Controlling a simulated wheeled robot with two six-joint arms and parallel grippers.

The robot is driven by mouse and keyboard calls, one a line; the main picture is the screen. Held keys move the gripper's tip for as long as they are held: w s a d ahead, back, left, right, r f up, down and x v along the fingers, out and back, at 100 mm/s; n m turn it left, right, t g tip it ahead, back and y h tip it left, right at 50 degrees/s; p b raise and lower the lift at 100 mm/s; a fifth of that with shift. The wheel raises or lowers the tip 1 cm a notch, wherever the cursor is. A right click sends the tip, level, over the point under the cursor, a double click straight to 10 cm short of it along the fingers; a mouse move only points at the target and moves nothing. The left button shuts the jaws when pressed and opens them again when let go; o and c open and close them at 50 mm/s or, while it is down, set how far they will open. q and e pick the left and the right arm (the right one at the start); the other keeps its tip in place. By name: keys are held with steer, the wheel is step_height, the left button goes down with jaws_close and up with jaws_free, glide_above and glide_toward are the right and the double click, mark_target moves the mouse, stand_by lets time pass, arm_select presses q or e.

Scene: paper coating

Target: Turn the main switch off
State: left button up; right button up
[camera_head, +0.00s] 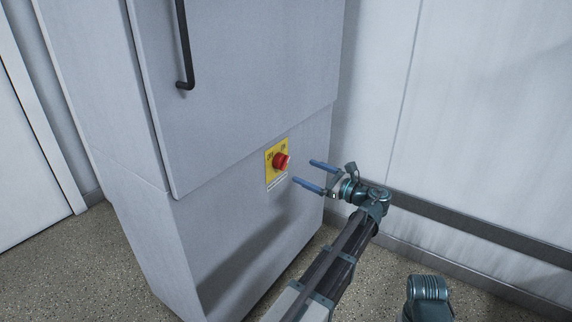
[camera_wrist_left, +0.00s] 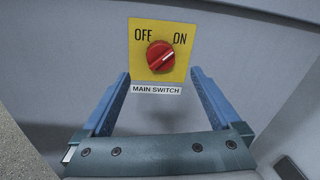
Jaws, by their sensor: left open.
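The main switch (camera_head: 281,161) is a red rotary knob on a yellow plate, on the lower front of a grey cabinet. In the left wrist view the red knob (camera_wrist_left: 160,56) sits between the words OFF and ON, and its pale mark points up and right toward ON. A label below reads MAIN SWITCH. My left gripper (camera_head: 316,174) is open, its two blue fingers pointing at the switch from the right, apart from it. In the left wrist view the fingers (camera_wrist_left: 160,84) stand on either side of the plate's lower part, with nothing between them. My right gripper is not in view.
The tall grey cabinet (camera_head: 225,90) has a black handle (camera_head: 184,50) on its upper door. A white wall with a dark rail (camera_head: 480,228) stands close behind at the right. A white door (camera_head: 30,150) is at the far left. The speckled floor (camera_head: 60,265) is clear at the left.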

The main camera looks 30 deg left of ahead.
mark_target(286, 163)
arm_select(q)
steer(key=a, duration=0.3)
steer(key=w+a, duration=0.1)
steer(key=a, duration=0.5)
steer(key=shift+w+a, duration=0.1)
steer(key=shift+w, duration=0.1)
steer(key=c, duration=1.4)
steer(key=shift+o, duration=0.2)
